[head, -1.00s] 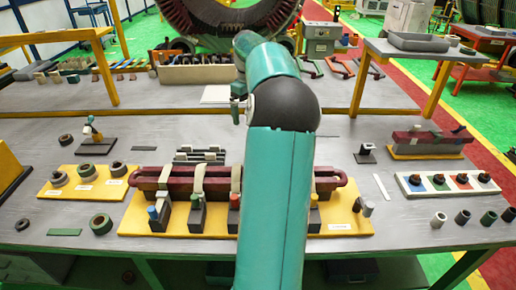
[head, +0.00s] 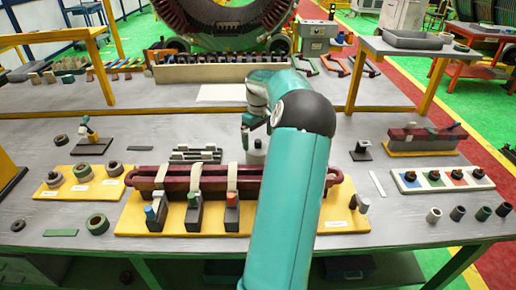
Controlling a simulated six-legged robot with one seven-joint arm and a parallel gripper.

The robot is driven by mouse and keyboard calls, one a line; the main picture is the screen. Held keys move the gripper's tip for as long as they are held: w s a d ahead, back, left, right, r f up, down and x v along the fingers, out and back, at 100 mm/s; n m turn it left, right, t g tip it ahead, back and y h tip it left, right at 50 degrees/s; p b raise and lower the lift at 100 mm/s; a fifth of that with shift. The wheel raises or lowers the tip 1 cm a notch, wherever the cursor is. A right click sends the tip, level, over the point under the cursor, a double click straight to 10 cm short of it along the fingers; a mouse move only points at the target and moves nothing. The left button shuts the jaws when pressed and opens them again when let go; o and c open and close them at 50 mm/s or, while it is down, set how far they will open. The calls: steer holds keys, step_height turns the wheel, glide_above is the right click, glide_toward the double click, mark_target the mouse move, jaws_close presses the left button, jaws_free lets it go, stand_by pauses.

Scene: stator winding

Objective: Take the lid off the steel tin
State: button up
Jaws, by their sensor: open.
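The steel tin (head: 257,157) appears as a small grey cylinder on the grey worktable, behind the dark red coil. Its lid seems to be on top, with a small knob, but it is too small to tell the seam. My gripper (head: 248,137) is open, close above and slightly left of the tin. I cannot tell whether a finger touches the knob. My teal arm hides the table to the right of the tin and part of the coil.
The dark red coil (head: 150,177) lies clamped on a yellow board (head: 130,215) in front of the tin. Black slotted blocks (head: 195,154) sit left of it.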

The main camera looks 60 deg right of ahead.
step_height(320, 180, down, 3)
steer(key=shift+r, duration=0.1)
steer(key=shift+c, duration=0.2)
steer(key=c, duration=0.8)
steer(key=shift+r, duration=0.15)
steer(key=shift+r, duration=0.55)
steer(key=s+a+r, duration=0.2)
steer(key=a+r, duration=0.2)
steer(key=s+a+r, duration=0.2)
steer(key=a+r, duration=0.1)
steer(key=a, duration=0.1)
steer(key=s+a+r, duration=0.2)
steer(key=a+r, duration=0.2)
steer(key=shift+s+a+r, duration=0.2)
steer(key=shift+r, duration=0.15)
